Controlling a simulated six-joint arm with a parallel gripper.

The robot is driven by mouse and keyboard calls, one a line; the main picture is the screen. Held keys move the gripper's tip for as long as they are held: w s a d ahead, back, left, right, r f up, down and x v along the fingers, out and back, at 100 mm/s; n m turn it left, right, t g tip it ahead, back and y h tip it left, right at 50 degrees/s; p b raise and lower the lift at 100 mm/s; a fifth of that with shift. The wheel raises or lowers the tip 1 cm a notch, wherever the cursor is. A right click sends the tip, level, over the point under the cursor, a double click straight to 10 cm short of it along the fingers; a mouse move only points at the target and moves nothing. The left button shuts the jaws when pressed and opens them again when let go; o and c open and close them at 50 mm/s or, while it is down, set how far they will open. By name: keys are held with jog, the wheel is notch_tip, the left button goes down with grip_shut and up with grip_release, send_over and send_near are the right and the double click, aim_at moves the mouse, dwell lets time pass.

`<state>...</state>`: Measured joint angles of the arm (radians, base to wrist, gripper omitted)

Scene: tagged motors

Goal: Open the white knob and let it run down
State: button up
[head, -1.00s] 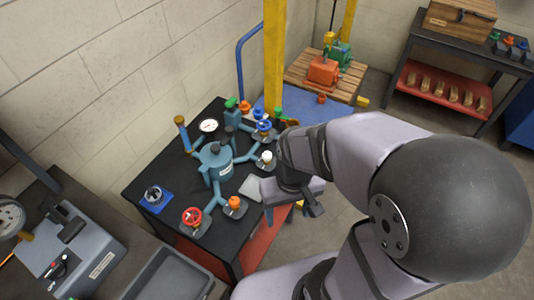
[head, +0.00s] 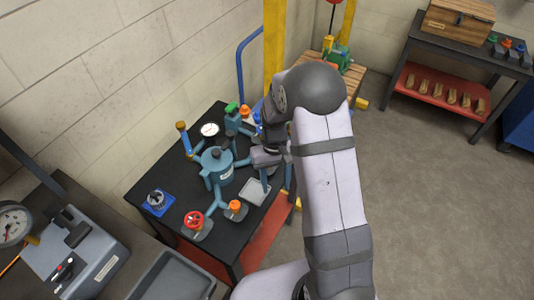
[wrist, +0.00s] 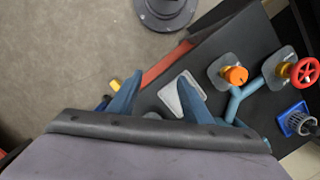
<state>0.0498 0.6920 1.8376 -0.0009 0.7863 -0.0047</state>
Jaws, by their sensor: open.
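The white knob does not show in either view now; in the head view my gripper (head: 275,180) and wrist cover the part of the bench where it stood. My gripper is open, its two blue fingers pointing down over the right side of the black bench. The blue pipe manifold (head: 217,168) stands left of my gripper. Whether the gripper touches the knob cannot be told.
An orange knob (head: 235,206) and a red handwheel (head: 194,220) sit on the manifold's front branches. A small grey tray (head: 255,191) lies just in front of my gripper. A gauge (head: 209,130) stands behind. Open floor (head: 410,180) lies to the right.

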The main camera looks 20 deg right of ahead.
jog(key=w+r, duration=0.2)
jog(key=w, duration=0.2)
jog(key=w+r+t, duration=0.1)
jog(key=w+r, duration=0.1)
jog(key=w, duration=0.2)
jog(key=w+r+t, duration=0.1)
jog(key=w+r, duration=0.1)
jog(key=w, duration=0.3)
jog(key=shift+d+r, duration=0.2)
jog(key=shift+d, duration=0.1)
jog(key=shift+s+f+n, duration=0.1)
jog(key=shift+s+n, duration=0.2)
jog(key=shift+s, duration=0.15)
jog(key=shift+s+f+p, duration=0.15)
jog(key=shift+f+p, duration=0.15)
jog(key=shift+f, duration=0.25)
jog(key=shift+f+p, duration=1.1)
jog(key=shift+f, duration=2.05)
jog(key=shift+c, duration=0.7)
jog(key=c, duration=0.9)
